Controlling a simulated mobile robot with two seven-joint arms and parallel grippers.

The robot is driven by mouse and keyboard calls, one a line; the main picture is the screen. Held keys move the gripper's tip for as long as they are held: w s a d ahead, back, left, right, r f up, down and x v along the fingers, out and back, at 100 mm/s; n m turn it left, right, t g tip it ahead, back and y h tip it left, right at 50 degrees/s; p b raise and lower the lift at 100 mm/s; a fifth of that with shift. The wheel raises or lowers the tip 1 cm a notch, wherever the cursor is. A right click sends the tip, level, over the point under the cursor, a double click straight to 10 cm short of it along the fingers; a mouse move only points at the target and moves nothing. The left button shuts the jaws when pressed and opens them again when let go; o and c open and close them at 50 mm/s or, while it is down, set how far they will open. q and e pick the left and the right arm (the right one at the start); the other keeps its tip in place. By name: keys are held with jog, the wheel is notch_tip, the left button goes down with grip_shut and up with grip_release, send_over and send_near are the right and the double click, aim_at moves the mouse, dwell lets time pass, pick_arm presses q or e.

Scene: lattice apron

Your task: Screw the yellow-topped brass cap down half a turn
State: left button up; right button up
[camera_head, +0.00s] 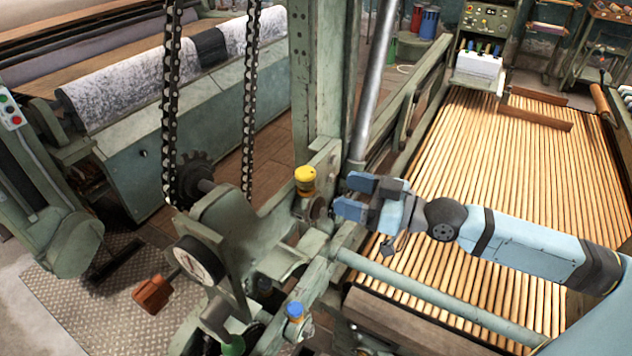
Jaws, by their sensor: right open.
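The yellow-topped brass cap (305,180) stands upright on the green machine frame (320,170) near the middle of the head view. Its yellow top and the brass part below it both show. My right gripper (345,196) comes in from the right on a light blue arm. Its two blue fingers are apart, with nothing seen between them. They point left and sit a little to the right of the cap, apart from it in the picture. My left gripper does not show.
A blue-topped cap (295,310) and a green knob (233,345) sit lower on the frame. A chain (171,100), a steel post (375,85) and a dial (196,262) with an orange handle (152,294) stand close by. The slatted lattice (500,150) fills the right.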

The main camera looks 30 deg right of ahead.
aim_at(316, 193)
jog(key=p+x, duration=0.1)
jog(key=x, duration=0.6)
